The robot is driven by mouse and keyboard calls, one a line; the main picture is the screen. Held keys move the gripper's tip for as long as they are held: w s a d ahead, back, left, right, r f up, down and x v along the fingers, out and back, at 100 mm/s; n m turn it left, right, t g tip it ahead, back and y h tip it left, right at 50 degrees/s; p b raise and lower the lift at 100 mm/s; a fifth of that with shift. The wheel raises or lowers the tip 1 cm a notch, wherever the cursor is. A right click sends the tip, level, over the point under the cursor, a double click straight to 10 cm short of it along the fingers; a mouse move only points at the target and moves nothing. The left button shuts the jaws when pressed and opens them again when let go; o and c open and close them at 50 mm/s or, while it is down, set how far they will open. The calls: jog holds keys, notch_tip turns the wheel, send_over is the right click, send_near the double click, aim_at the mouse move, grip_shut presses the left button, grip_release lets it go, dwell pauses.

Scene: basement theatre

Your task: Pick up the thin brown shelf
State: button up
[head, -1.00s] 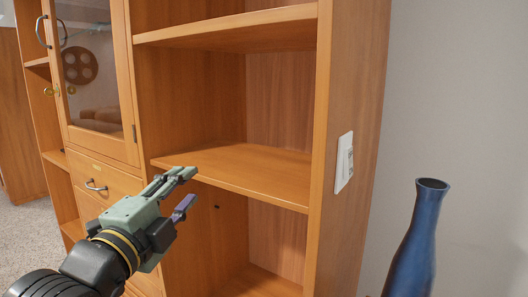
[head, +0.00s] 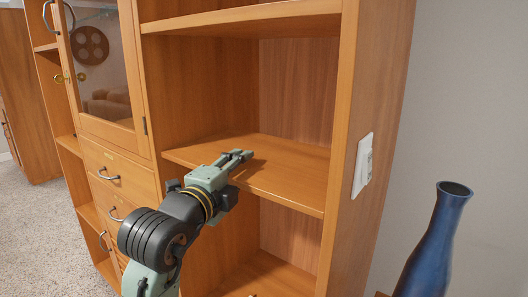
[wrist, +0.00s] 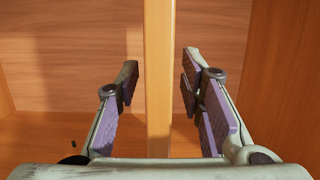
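The thin brown shelf (head: 290,169) is the middle board in the open bay of the wooden cabinet. In the wrist view its front edge (wrist: 158,55) runs upright between my fingers. My gripper (head: 238,157) is at the left part of the shelf's front edge. One finger shows above the board; the other is hidden below it in the head view. In the wrist view my gripper (wrist: 158,83) is open, with one finger on each side of the board and a visible gap on both sides.
The cabinet's side panel (head: 370,100) carries a white wall plate (head: 363,165). A blue vase (head: 434,240) stands at the right. A glass door (head: 98,65) and drawers (head: 118,178) are at the left. A higher shelf (head: 240,18) is above my gripper.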

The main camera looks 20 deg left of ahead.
jog(key=shift+w, duration=0.7)
jog(key=shift+c, duration=0.4)
grip_shut()
